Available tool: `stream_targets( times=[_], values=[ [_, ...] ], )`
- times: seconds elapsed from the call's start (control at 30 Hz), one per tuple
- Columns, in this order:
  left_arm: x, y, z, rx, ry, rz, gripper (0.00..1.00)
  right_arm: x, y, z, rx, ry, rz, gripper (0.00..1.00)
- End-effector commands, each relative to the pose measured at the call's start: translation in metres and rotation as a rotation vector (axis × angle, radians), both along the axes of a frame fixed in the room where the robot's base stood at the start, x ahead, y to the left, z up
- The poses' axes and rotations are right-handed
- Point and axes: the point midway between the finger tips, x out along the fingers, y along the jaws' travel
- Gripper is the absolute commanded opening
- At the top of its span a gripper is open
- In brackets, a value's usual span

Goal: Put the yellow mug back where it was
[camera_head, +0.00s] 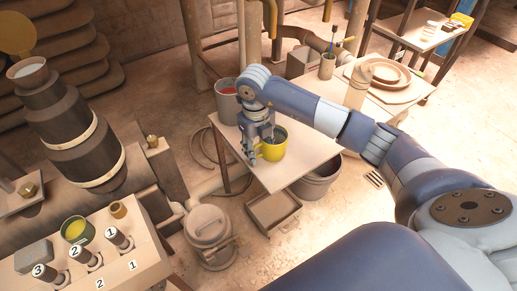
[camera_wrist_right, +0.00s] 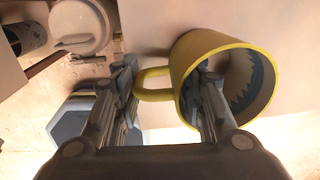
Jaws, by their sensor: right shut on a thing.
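The yellow mug (camera_head: 272,150) is at the near left part of the pale table (camera_head: 305,160); I cannot tell whether its base touches the top. My right gripper (camera_head: 258,148) is shut on the mug from its left side. My left gripper is not in view.
A grey pail with red contents (camera_head: 227,104) stands behind the mug. A grey bucket (camera_head: 318,180) is under the table and an open drawer box (camera_head: 275,211) is below its front edge. A numbered stand (camera_head: 92,262) with a green-yellow cup (camera_head: 77,230) is front left.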

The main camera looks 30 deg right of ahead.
Motion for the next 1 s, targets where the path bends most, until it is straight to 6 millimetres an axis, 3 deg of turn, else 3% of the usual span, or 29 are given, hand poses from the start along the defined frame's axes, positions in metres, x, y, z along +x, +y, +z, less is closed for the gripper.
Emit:
stream_targets(
  times=[0.23,0.27,0.33,0.8,1.0],
  values=[
    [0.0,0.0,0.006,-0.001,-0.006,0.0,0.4,0.0,0.0,-0.003,0.0,0.0,0.0,0.0],
    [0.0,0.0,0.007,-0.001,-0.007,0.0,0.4,0.0,0.0,-0.003,0.0,0.0,0.0,0.42],
    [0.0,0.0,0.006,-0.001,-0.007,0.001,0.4,0.0,0.0,-0.003,0.0,0.0,0.0,0.58],
    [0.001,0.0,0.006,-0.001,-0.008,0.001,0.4,0.0,0.0,0.002,0.001,0.0,0.0,0.58],
    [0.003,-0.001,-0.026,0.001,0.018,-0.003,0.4,0.001,0.003,0.044,0.001,-0.005,0.001,0.58]
  ],
)
